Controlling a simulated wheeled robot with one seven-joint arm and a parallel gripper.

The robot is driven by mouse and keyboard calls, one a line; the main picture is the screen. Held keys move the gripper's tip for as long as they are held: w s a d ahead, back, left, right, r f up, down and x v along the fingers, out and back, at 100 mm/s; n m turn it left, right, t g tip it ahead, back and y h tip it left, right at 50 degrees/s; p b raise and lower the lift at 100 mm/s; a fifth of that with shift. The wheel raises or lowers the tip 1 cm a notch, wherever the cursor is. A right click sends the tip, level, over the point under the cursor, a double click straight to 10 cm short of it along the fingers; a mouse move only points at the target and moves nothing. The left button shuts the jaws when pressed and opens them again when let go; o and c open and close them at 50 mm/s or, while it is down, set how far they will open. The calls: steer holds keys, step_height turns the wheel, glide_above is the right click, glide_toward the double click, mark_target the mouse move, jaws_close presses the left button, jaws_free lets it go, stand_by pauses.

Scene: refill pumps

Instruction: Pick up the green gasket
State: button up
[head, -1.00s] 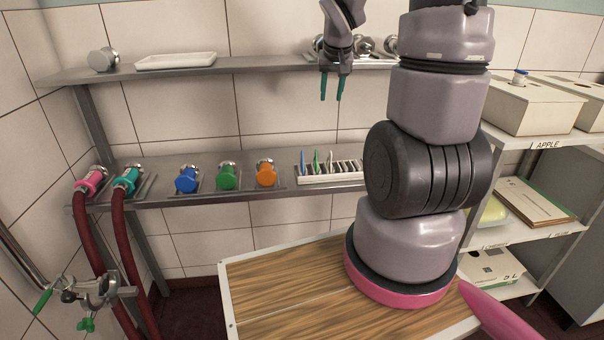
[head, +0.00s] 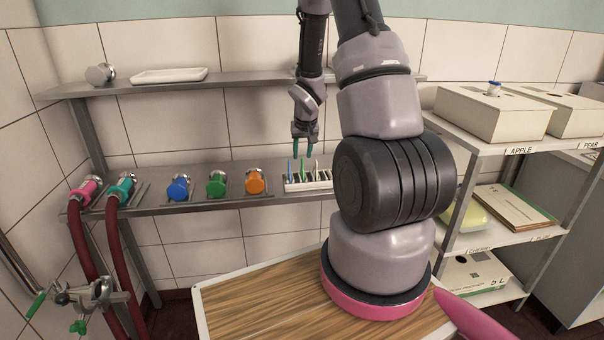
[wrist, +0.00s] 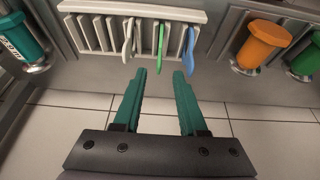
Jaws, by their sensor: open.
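The green gasket (head: 303,169) stands on edge in a white slotted rack (head: 311,186) on the lower shelf. It stands between a blue gasket (head: 290,170) and a white gasket (head: 317,168). In the wrist view, the green gasket (wrist: 161,40) appears as a thin upright strip beyond the fingertips, roughly centred between them. My gripper (head: 302,152) has teal fingers pointing down, just above the rack in the head view. Its fingers (wrist: 160,73) are apart with nothing between them. They appear clear of the gaskets.
An orange knob (head: 255,182), a green knob (head: 216,184) and a blue knob (head: 178,188) stand left of the rack. The upper shelf (head: 231,83) holds a white tray (head: 168,75). Pink and teal hose couplings are at the far left.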

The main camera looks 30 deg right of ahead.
mark_target(302, 159)
steer(key=x, duration=0.4)
steer(key=shift+s+d+f, duration=0.1)
steer(key=shift+f, duration=0.05)
jaws_close()
step_height(302, 159, up, 10)
steer(key=shift+r, duration=0.1)
stand_by(0.5)
